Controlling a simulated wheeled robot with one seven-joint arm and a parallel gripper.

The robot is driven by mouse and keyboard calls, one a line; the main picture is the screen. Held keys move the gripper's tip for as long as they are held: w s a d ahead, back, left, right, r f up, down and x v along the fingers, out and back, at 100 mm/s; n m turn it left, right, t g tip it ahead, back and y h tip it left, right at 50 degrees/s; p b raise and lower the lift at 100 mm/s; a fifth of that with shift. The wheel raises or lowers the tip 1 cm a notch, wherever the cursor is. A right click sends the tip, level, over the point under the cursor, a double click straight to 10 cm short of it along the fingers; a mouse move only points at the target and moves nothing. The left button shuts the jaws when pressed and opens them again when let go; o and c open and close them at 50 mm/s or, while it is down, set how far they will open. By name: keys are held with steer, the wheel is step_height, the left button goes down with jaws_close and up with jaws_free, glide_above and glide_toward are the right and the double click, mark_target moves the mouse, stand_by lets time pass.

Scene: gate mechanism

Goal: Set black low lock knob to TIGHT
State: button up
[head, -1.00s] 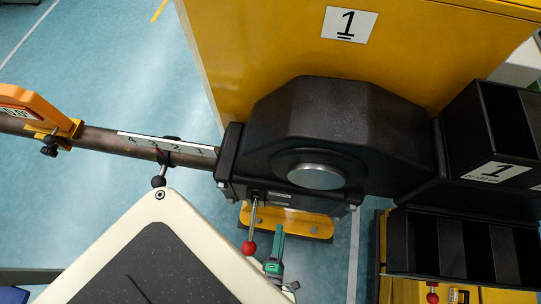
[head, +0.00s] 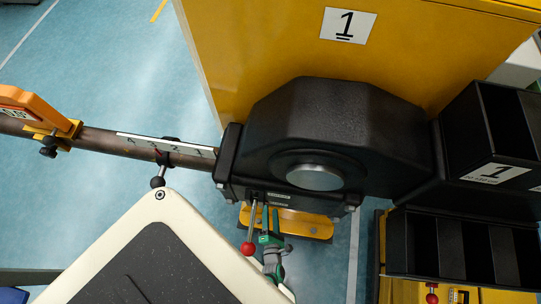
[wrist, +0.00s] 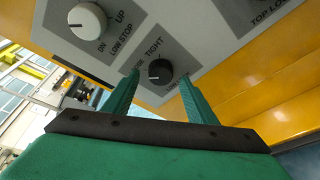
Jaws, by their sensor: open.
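The black low lock knob (wrist: 160,71) is in the middle of the wrist view, on a grey label plate with TIGHT printed above it and a partly hidden word to its left. A small pale mark shows on the knob's left side; I cannot tell its exact pointing. My gripper (wrist: 159,76) is open, with one green finger on each side of the knob in the picture. I cannot tell how near the fingertips are, and no contact shows. In the head view my gripper (head: 270,238) is below the black housing (head: 340,125); the black knob is hidden there.
A white low stop knob (wrist: 88,19) marked UP and DN sits at upper left in the wrist view. A red-balled lever (head: 248,248) hangs just left of my gripper in the head view. A yellow cabinet (head: 270,50) stands behind, and black bins (head: 465,245) stand at right.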

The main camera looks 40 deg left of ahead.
steer(key=shift+x, duration=1)
steer(key=c, duration=1.1)
steer(key=shift+o, duration=0.2)
